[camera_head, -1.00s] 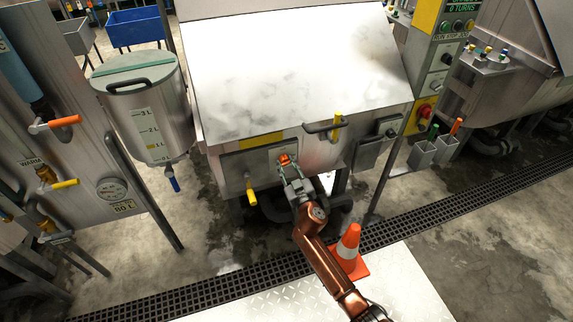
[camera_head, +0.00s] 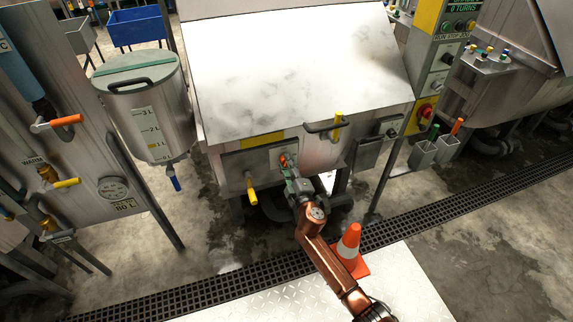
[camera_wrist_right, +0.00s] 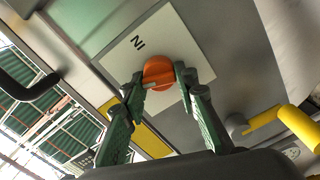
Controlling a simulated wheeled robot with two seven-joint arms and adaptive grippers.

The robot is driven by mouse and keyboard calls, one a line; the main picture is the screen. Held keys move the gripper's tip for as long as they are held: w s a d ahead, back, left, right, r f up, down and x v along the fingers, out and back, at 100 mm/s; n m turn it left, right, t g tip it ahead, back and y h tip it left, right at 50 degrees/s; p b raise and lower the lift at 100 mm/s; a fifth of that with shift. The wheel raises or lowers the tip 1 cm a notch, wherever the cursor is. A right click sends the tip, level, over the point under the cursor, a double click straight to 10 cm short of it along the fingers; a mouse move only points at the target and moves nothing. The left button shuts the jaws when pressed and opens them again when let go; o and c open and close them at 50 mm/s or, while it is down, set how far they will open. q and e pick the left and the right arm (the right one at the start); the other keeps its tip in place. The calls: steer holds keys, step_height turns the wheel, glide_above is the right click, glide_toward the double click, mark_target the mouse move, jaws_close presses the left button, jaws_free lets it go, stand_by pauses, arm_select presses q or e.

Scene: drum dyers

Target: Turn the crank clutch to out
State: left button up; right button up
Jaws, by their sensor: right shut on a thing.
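The crank clutch is an orange knob (camera_head: 283,160) on a pale plate low on the front of the drum machine. In the right wrist view the round orange knob (camera_wrist_right: 158,72) sits on its white plate (camera_wrist_right: 187,38), where the word IN can be read. My right gripper (camera_head: 289,171) reaches up to the knob from below. In the wrist view its green-backed fingers (camera_wrist_right: 160,82) are shut on the knob, one tip on either side. The fingers partly hide the knob in the head view. My left gripper is not in view.
A yellow-handled valve (camera_head: 251,193) sticks out left of my right gripper. A black handle with a yellow grip (camera_head: 337,126) is above right. An orange traffic cone (camera_head: 349,244) stands close to my right arm. A measuring tank (camera_head: 150,115) is at the left.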

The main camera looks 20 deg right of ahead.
steer(key=shift+f+n, duration=0.15)
steer(key=shift+n, duration=2.05)
steer(key=o, duration=1.2)
steer(key=shift+c, duration=0.2)
steer(key=shift+s, duration=0.1)
steer(key=s, duration=1.1)
steer(key=shift+s+d, duration=0.25)
steer(key=shift+s, duration=0.15)
